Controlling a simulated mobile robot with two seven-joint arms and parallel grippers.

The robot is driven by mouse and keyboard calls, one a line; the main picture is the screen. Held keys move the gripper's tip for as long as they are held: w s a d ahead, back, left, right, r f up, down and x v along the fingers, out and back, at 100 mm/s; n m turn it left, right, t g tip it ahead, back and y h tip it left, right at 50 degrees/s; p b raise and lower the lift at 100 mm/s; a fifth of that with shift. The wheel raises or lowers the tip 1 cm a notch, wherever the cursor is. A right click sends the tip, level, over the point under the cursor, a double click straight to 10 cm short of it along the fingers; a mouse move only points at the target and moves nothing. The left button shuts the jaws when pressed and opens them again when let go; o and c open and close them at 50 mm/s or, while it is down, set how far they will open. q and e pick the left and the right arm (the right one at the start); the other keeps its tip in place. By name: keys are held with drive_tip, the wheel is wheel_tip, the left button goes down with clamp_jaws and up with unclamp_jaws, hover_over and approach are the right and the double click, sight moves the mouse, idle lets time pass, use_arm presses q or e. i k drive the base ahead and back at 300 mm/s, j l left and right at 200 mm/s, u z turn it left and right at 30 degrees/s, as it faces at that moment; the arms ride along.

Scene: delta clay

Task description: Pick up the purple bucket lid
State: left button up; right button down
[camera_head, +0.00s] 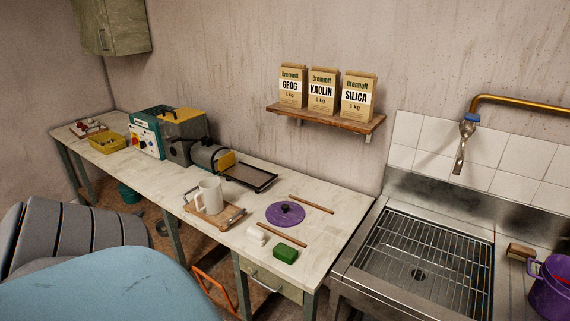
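The purple bucket lid (272,216) lies flat on the pale worktop, near its right end. It is round with a dark knob in the middle. A purple bucket (545,294) stands at the far right beside the sink, cut off by the picture's edge, with something red inside. Neither of my grippers is in view, and nothing touches the lid.
Wooden sticks (311,204) (282,235) lie behind and in front of the lid. A pale mug (210,196) stands on a wooden board to the left. The sink grate (420,256) is to the right.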

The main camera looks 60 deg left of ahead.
sight(284, 213)
drive_tip(key=j+z, duration=0.1)
drive_tip(key=j, duration=0.3)
drive_tip(key=k+j, duration=0.15)
drive_tip(key=j, duration=0.25)
drive_tip(key=j+z, duration=0.15)
drive_tip(key=j, duration=0.3)
drive_tip(key=k+j+z, duration=0.1)
drive_tip(key=j, duration=0.3)
drive_tip(key=k+j, duration=0.15)
drive_tip(key=j, duration=0.25)
drive_tip(key=k+j+z, duration=0.15)
drive_tip(key=j, duration=0.2)
drive_tip(key=k+j+z, duration=0.1)
drive_tip(key=j, duration=0.3)
drive_tip(key=k+j+z, duration=0.1)
drive_tip(key=j, duration=0.3)
drive_tip(key=k, duration=0.05)
